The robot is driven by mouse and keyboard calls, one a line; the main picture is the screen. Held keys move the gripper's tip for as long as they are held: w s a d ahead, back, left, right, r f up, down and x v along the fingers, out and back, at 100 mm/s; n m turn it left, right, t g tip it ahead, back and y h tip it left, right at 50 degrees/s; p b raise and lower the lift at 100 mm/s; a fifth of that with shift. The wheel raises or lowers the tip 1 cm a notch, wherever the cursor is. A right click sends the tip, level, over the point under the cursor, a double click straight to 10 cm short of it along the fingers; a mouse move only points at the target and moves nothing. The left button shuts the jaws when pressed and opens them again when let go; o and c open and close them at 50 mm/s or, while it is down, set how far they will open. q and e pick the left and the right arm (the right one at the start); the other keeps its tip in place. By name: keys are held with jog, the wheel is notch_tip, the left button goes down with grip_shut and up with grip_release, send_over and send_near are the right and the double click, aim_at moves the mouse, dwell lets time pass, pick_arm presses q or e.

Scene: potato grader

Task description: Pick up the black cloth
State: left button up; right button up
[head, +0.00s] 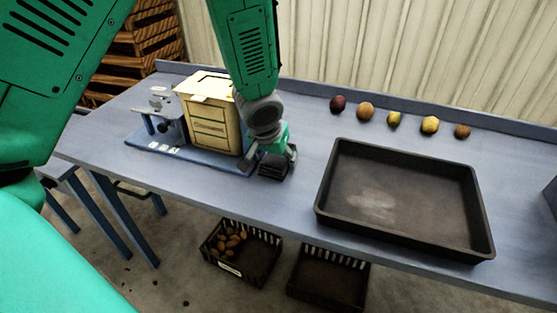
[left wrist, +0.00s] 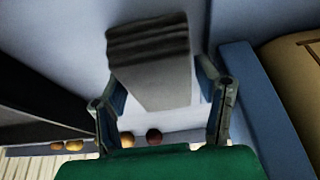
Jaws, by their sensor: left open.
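The black cloth (head: 273,171) is a small dark folded stack on the blue-grey table, just right of the blue base of the wooden box. In the left wrist view the cloth (left wrist: 148,42) shows ridged dark folds and a greyer flat face. My left gripper (head: 269,158) reaches down from above at the cloth, and its fingers stand apart on either side of it. In the left wrist view the open left gripper (left wrist: 160,75) has the cloth between and beyond its fingers; I cannot tell whether they touch it. My right gripper is not in view.
The wooden box (head: 212,115) and a grey metal device (head: 163,104) stand close left of the gripper. A large black tray (head: 333,214) lies to the right. Several potatoes (head: 365,111) line the table's back. Two black crates (head: 262,276) sit below on the floor.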

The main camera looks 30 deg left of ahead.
pick_arm(q)
jog(key=shift+d+r, duration=0.1)
jog(key=c, duration=0.8)
jog(key=shift+d, duration=0.1)
jog(key=shift+c, duration=0.2)
jog(key=shift+r, duration=0.1)
notch_tip(320, 180, up, 28)
jog(key=p, duration=0.5)
jog(key=shift+o, duration=0.7)
